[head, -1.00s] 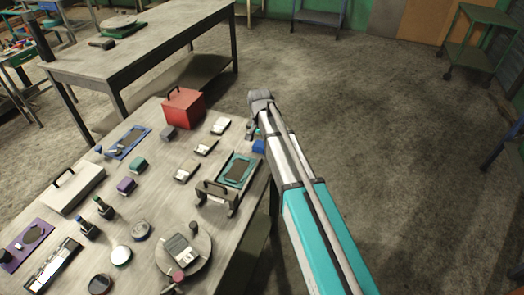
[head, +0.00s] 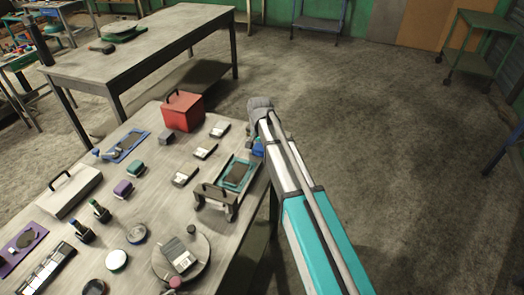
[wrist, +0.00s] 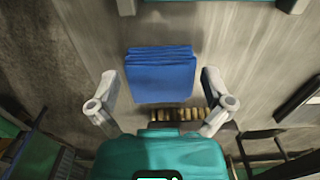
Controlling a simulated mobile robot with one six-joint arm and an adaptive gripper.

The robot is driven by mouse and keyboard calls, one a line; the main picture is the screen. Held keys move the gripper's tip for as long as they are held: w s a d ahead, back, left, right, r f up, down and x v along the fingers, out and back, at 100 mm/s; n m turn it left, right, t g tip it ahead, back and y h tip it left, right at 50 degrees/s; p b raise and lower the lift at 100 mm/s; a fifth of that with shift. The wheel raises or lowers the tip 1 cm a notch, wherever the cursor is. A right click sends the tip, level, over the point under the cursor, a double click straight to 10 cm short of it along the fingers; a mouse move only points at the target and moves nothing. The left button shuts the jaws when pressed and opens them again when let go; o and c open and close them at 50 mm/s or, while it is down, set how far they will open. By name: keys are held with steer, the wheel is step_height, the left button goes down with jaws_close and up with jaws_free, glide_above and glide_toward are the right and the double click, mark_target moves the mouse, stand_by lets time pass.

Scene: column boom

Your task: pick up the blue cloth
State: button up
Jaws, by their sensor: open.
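The blue cloth (wrist: 160,75) is a folded, layered pad lying on the grey table in the wrist view. In the head view only a small part of the blue cloth (head: 258,149) shows at the table's right edge, beside my arm. My gripper (wrist: 159,82) is open, with one finger on each side of the cloth's near part and a gap on both sides. Nothing is between the fingers except the cloth below or between them; I cannot tell the height. In the head view my arm hides most of the gripper.
A teal tray (head: 238,174) and a handled stand (head: 214,198) are close to the cloth's left. A red box (head: 183,111) stands farther back. A row of tan bristles or blocks (wrist: 177,115) shows just below the cloth. Open floor (head: 380,150) lies right of the table.

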mark_target(260, 148)
steer(key=c, duration=0.8)
steer(key=shift+r, duration=0.2)
step_height(260, 148, up, 3)
steer(key=p, duration=0.3)
steer(key=shift+f, duration=0.1)
steer(key=s+d+r+p, duration=0.9)
steer(key=s+p, duration=0.1)
steer(key=shift+d+r, duration=0.4)
